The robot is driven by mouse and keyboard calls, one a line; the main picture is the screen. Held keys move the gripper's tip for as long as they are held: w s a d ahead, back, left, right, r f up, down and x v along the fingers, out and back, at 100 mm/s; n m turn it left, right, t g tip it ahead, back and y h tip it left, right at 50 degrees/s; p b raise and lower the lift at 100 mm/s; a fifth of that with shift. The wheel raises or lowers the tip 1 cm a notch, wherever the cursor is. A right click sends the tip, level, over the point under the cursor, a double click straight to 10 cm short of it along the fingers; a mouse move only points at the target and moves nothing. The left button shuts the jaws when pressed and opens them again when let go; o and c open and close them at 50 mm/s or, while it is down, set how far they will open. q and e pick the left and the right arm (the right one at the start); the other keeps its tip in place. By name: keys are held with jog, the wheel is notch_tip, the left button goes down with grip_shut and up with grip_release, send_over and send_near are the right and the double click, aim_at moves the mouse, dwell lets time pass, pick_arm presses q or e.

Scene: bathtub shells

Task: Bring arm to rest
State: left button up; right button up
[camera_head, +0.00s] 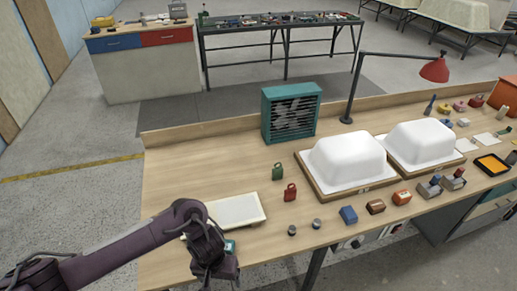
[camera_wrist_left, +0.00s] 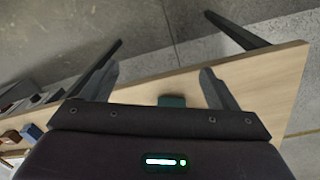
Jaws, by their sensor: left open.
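My left arm comes in from the lower left of the head view. Its dark left gripper (camera_head: 222,272) hangs at the front edge of the wooden workbench (camera_head: 205,172), in front of a white flat tray (camera_head: 236,210). In the left wrist view the two fingers (camera_wrist_left: 158,78) stand wide apart with nothing between their tips. A teal thing (camera_wrist_left: 171,101) also shows at the gripper's base in the left wrist view. My right gripper is in neither view.
Two white tub shells (camera_head: 347,160) sit on wooden boards at the right. A teal fan heater (camera_head: 291,112), a red lamp (camera_head: 434,70) and red and green small cans (camera_head: 290,192) stand on the bench. Several small blocks line the front edge.

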pick_arm(q)
jog(key=w+d+f+h+b, duration=0.1)
jog(key=d+f+h+b, duration=0.15)
jog(key=f, duration=0.45)
jog(key=w+d+f+h+b, duration=0.1)
jog(key=d+f+h+b, duration=0.1)
jog(key=d+f, duration=0.3)
jog(key=s+a+f+t+b, duration=0.1)
jog(key=s+a+f+b, duration=0.1)
jog(key=f, duration=0.7)
jog(key=s+a+f+t+b, duration=0.1)
jog(key=a+f+b, duration=0.15)
jog(key=f, duration=0.65)
jog(key=s+a+f+y+b, duration=0.1)
jog(key=s+a+f, duration=0.4)
jog(key=s, duration=0.4)
jog(key=s+a+f+y+b, duration=0.2)
jog(key=s+a+f, duration=0.3)
jog(key=s, duration=0.5)
jog(key=s+a+f+m+y+b, duration=0.1)
jog(key=s+a+f+y, duration=0.1)
jog(key=s+a+f, duration=0.3)
jog(key=s+f, duration=0.3)
jog(key=s, duration=0.1)
jog(key=shift+s+a+f+g, duration=0.25)
jog(key=shift+a+f+g, duration=0.05)
jog(key=shift+f+g, duration=0.1)
